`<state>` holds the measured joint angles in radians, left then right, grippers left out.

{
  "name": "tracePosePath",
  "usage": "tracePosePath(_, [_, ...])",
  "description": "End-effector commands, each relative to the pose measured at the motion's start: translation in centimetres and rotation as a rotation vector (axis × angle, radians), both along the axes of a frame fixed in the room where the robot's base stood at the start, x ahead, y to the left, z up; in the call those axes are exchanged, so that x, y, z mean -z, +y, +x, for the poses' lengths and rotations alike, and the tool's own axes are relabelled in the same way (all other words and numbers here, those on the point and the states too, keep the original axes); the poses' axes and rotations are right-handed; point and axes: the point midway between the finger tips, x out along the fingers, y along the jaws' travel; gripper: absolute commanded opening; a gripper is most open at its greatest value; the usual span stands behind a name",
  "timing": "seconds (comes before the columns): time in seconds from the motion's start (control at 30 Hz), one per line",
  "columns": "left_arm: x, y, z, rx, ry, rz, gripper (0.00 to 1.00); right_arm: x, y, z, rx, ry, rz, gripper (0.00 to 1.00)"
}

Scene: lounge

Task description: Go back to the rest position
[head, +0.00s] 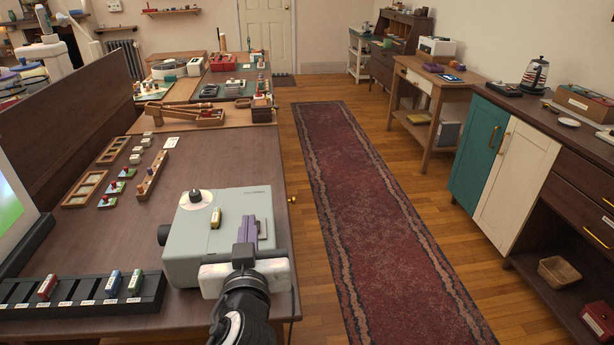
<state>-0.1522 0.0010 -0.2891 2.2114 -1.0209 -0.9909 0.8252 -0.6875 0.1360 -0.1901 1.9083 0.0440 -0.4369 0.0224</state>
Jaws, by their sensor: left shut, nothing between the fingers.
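My left gripper (245,251) reaches in from the bottom, over the front right of a grey-green box-shaped device (188,250) on the dark wooden table (235,160). Its fingers are shut with nothing held between them. A purple part (249,228) shows right at the fingertips; I cannot tell whether it touches them. The gripper hides part of the device's front. My right gripper is not in view.
A black slotted rack (85,308) holds red, blue and green cells at the table's front left. Wooden frames (85,189) and small blocks lie farther back. A screen (15,220) stands at the left edge. A clear red runner (375,220) separates the table from cabinets (512,165) at right.

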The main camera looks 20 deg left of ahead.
Motion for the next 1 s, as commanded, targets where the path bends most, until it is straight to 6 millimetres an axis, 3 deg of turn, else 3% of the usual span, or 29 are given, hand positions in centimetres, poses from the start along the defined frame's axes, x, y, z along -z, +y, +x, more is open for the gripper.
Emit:
tracePosePath(0.13, [0.7,-0.2,0.0,0.012,0.016,0.003,0.0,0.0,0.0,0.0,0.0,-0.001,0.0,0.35])
tracePosePath(0.23, [3.5,-1.2,-0.2,0.073,0.086,0.01,0.0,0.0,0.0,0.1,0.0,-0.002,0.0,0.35])
tracePosePath(0.33, [9.0,-3.1,-1.1,0.191,0.214,0.015,0.0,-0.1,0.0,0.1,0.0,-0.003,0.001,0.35])
tracePosePath(0.43, [15.8,-5.6,-3.7,0.341,0.358,0.002,0.0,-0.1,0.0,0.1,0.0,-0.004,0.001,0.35])
tracePosePath(0.6, [25.4,-9.0,-10.6,0.562,0.537,-0.065,0.0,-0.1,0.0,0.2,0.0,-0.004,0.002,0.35])
tracePosePath(0.7, [29.0,-10.1,-14.6,0.644,0.592,-0.113,0.0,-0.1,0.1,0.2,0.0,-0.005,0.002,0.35])
tracePosePath(0.83, [31.4,-10.7,-18.1,0.694,0.628,-0.158,0.0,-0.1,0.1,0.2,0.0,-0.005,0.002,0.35])
tracePosePath(1.0, [32.2,-10.9,-19.5,0.711,0.636,-0.177,0.0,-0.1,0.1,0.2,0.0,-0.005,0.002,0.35])
